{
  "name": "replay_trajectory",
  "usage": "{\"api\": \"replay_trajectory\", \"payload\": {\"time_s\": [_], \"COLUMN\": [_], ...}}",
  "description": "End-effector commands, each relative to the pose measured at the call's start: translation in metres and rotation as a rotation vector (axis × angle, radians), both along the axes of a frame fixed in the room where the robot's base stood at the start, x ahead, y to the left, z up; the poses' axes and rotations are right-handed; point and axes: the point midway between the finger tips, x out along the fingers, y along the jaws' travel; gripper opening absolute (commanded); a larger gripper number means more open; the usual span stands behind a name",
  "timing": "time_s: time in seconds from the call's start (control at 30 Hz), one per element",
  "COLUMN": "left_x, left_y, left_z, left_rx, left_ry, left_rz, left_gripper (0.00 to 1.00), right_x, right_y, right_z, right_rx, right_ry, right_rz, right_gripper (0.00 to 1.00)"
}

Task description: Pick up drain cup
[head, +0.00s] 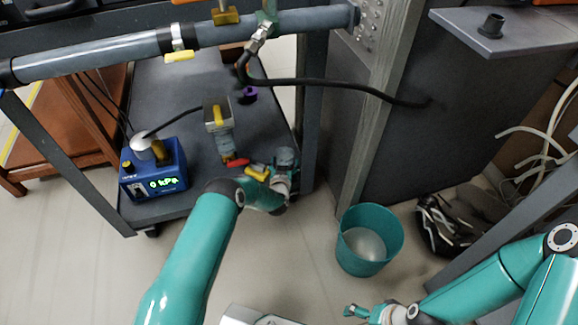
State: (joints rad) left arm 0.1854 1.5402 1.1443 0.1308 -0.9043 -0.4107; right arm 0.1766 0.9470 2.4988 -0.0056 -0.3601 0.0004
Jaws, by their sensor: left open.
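A small grey cylindrical cup (286,156), which looks like the drain cup, stands at the front right corner of the dark cart's lower shelf. My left gripper (284,178) is open at the near side of this cup. The fingers overlap its lower part in the picture, so I cannot tell whether they touch it. My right gripper (359,312) is low at the bottom of the picture, right of the middle, well away from the cup. It is too small to show whether its fingers are apart.
A teal bucket (391,225) stands on the floor right of the cart (193,80). A grey pipe (115,55) and black hose (335,84) cross above.

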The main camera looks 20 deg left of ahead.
Motion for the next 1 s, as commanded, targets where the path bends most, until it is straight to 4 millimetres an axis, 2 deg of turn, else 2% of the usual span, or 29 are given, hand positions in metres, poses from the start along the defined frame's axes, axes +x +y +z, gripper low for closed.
{"api": "replay_trajectory", "payload": {"time_s": [0.27,0.6,1.0], "left_x": [0.0032,0.0036,0.0037], "left_y": [0.0005,0.0005,0.0007], "left_z": [-0.001,-0.0002,0.0021], "left_rx": [-0.002,-0.001,-0.001], "left_ry": [0.003,0.0,0.0], "left_rz": [0.0,0.0,0.0], "left_gripper": [0.78,0.25,0.25], "right_x": [0.0002,0.0002,0.0002], "right_y": [0.0,0.0,-0.0001], "right_z": [-0.0015,-0.0015,-0.0004], "right_rx": [0.0,0.0,0.0], "right_ry": [-0.001,-0.001,0.0], "right_rz": [0.0,0.0,0.0], "right_gripper": [1.0,1.0,1.0]}}
